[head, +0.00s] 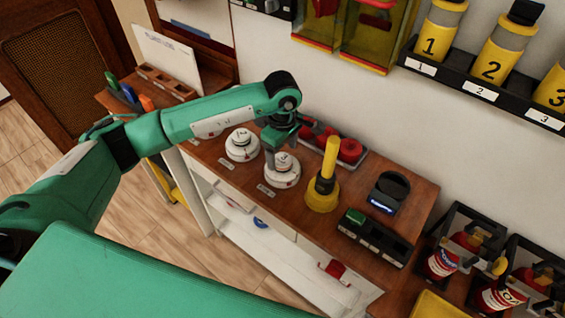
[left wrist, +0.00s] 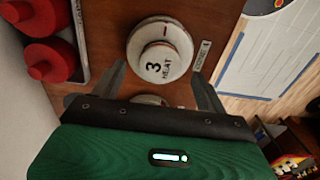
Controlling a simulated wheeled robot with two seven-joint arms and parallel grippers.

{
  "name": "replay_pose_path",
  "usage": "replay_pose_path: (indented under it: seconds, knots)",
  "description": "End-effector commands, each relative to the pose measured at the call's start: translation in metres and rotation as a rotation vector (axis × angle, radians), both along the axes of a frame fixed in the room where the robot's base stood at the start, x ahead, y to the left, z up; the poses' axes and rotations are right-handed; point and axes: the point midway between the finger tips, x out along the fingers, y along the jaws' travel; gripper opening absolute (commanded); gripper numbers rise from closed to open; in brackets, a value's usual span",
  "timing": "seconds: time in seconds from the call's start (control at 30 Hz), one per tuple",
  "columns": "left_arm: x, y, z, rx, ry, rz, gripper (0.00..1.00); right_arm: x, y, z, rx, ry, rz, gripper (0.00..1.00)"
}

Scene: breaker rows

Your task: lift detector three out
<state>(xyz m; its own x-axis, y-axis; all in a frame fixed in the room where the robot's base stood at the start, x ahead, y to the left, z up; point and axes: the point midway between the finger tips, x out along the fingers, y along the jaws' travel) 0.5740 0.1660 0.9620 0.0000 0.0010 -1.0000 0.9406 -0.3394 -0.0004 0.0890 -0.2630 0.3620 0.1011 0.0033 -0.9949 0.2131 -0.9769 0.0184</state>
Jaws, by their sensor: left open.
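Detector three (left wrist: 160,55) is a round white stepped disc marked "3 HEAT" in the left wrist view. In the head view it is the white detector (head: 283,172) on the right of two on the wooden counter. A second white detector (head: 242,145) stands to its left; in the left wrist view only a sliver (left wrist: 150,100) shows behind my gripper. My left gripper (left wrist: 158,76) is open, its fingertips to either side of detector three's near edge, with nothing held. In the head view the gripper (head: 269,150) hangs just above and beside it. My right gripper is not in view.
A tray with red domes (head: 350,150) stands behind the detectors. A label (head: 265,190) lies in front of detector three.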

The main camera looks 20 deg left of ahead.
Motion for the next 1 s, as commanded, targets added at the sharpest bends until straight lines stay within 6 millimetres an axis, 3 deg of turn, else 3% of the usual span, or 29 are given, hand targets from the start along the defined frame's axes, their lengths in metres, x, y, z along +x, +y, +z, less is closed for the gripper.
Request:
replay_pose_path:
  seconds: [0.2,0.43,0.7,1.0]
  knots:
    - [0.000,-0.001,-0.021,-0.002,0.001,-0.001,0.75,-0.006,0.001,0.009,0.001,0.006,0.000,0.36]
    - [0.000,-0.001,-0.023,-0.001,-0.001,-0.001,0.75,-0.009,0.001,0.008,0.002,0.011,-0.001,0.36]
    - [0.000,0.000,-0.023,-0.001,-0.001,-0.001,0.24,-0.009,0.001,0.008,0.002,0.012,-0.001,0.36]
    - [0.000,0.000,-0.021,-0.002,-0.002,-0.001,0.24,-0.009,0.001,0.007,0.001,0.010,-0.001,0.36]
